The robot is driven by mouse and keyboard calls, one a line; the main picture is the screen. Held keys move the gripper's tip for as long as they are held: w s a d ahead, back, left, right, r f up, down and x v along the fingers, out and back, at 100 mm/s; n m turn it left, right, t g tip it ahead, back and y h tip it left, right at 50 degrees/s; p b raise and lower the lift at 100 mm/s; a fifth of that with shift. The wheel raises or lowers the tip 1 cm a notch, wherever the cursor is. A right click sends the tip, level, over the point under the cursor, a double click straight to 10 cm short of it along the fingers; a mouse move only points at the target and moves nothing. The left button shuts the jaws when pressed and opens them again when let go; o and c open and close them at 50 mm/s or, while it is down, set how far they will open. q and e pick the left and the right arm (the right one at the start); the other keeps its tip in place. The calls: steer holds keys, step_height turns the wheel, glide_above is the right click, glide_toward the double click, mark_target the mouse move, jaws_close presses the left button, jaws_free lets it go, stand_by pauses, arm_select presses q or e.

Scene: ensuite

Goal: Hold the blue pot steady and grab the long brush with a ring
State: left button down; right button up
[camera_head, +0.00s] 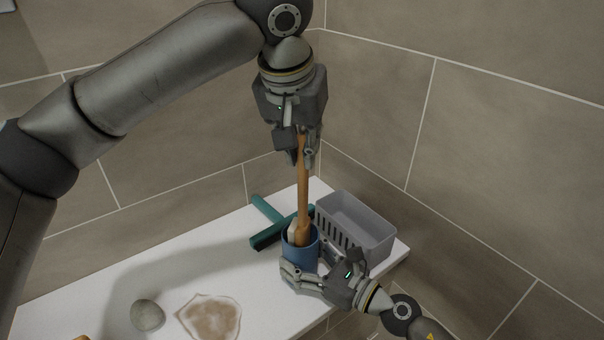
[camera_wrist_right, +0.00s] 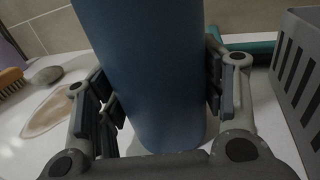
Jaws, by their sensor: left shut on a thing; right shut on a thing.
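The blue pot (camera_head: 301,252) stands upright on the white ledge, with brushes in it. My right gripper (camera_head: 302,277) is shut around the pot's lower part; in the right wrist view the pot (camera_wrist_right: 147,75) fills the middle between the fingers (camera_wrist_right: 160,100). The long brush (camera_head: 303,190) has a wooden handle that rises from the pot, its lower end inside it. My left gripper (camera_head: 300,155) is above the pot, pointing down, and is shut on the upper end of this handle. The ring is not visible, hidden by the fingers. A shorter light-coloured item (camera_head: 292,233) is also in the pot.
A grey slotted basket (camera_head: 372,232) stands close to the right of the pot. A teal squeegee (camera_head: 268,236) lies behind and left. A grey stone (camera_head: 147,315) and a brown-and-white patch (camera_head: 212,318) are at front left. An orange-brown brush (camera_wrist_right: 11,80) shows in the right wrist view. Tiled walls enclose the ledge.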

arm_select(q)
step_height(320, 180, up, 12)
steer(key=shift+f, duration=0.1)
arm_select(e)
steer(key=o, duration=1.1)
